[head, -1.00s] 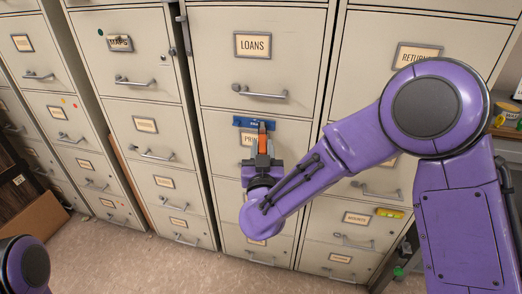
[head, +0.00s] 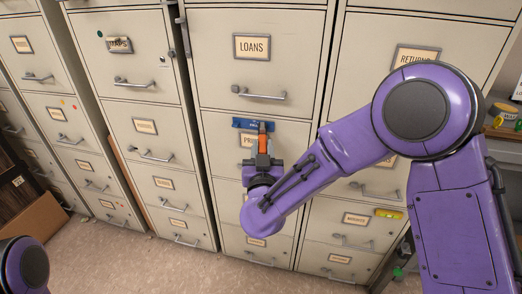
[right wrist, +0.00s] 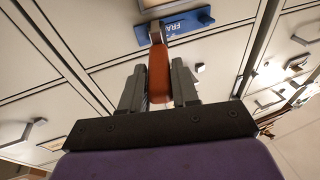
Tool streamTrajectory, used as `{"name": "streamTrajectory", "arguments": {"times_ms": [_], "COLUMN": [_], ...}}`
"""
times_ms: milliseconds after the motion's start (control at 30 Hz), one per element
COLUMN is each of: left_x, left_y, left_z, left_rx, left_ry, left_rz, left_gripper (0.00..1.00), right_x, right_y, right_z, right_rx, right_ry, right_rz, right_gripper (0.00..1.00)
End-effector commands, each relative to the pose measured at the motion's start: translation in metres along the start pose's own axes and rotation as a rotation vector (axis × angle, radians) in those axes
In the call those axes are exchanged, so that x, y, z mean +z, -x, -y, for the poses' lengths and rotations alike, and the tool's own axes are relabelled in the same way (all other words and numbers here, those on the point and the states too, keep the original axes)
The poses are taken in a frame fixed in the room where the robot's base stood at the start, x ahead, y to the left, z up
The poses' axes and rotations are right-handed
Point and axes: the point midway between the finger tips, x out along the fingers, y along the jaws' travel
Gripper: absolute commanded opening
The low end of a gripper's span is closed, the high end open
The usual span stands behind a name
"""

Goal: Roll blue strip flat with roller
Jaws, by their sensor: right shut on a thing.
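The blue strip (head: 252,124) lies on the front of a cabinet drawer, above that drawer's label, below the LOANS drawer. It also shows in the right wrist view (right wrist: 188,24), with white letters partly hidden. My right gripper (head: 262,159) is shut on the orange handle of the roller (head: 263,142), which points up at the strip. In the right wrist view the roller's handle (right wrist: 159,72) sits between the two fingers of my right gripper (right wrist: 159,88). The roller's head overlaps the strip; whether it presses on it I cannot tell. My left gripper is not in view.
The LOANS drawer handle (head: 259,94) sticks out above the strip. A level with a yellow-green body (head: 388,214) is on the drawer front to the right. A cardboard box (head: 36,222) stands at the far left. The floor (head: 150,262) before the cabinets looks clear.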

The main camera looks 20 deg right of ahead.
Motion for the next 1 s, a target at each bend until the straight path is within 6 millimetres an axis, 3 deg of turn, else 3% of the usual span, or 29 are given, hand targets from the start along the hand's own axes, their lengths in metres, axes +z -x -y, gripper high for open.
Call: {"name": "streamTrajectory", "arguments": {"times_ms": [467,1000], "left_x": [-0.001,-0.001], "left_y": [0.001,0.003], "left_z": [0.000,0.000], "left_rx": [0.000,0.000], "left_ry": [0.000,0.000], "left_rz": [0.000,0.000], "left_gripper": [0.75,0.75], "right_x": [0.001,0.002], "right_y": [-0.009,-0.010], "right_z": [-0.002,0.012], "right_rx": [-0.001,0.000], "right_ry": [-0.001,0.000], "right_rz": [-0.001,0.000], "right_gripper": [0.00,0.00]}}
